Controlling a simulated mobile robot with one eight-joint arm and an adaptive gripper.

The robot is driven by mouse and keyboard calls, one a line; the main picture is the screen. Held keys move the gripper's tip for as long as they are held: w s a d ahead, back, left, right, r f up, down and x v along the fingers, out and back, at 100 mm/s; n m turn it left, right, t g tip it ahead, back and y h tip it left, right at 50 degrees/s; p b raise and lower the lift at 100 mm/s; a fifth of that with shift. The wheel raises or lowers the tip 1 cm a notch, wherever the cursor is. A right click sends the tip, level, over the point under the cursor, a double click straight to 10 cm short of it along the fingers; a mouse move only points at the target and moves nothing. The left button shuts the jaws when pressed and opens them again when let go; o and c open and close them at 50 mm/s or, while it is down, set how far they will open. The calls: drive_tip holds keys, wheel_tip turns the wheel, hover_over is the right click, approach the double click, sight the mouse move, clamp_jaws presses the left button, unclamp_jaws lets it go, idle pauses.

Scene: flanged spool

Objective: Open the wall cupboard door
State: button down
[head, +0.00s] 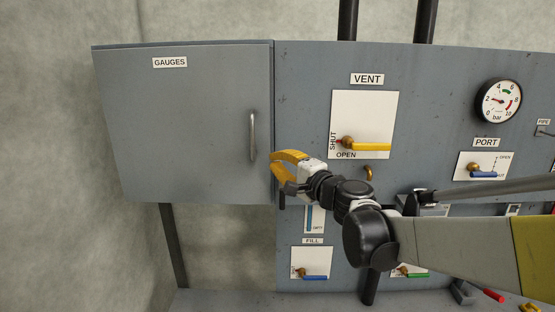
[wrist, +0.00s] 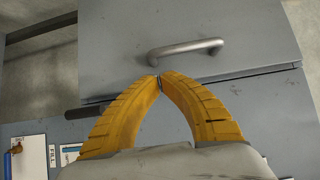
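The grey wall cupboard door (head: 185,120), labelled GAUGES, is closed flat in the head view. Its upright metal bar handle (head: 253,135) is near the door's right edge. My gripper (head: 273,160) has yellow curved fingers and is just right of the handle, slightly low. In the wrist view, the handle (wrist: 186,50) lies across the door (wrist: 120,45), just beyond the fingertips. The fingertips of my gripper (wrist: 160,76) meet, with nothing seen between them. They are apart from the handle in the wrist view.
Right of the cupboard, a grey panel (head: 440,85) carries a VENT lever (head: 368,147), a pressure gauge (head: 498,101), a PORT lever (head: 482,174) and a FILL lever (head: 312,278). A bench (head: 225,300) runs below. The space beneath the cupboard is largely open.

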sight(263, 154)
drive_tip(key=p+x, duration=0.1)
drive_tip(key=x, duration=0.5)
drive_tip(key=shift+w+a, duration=0.1)
drive_tip(key=shift+w, duration=0.05)
drive_tip(key=shift+s, duration=0.2)
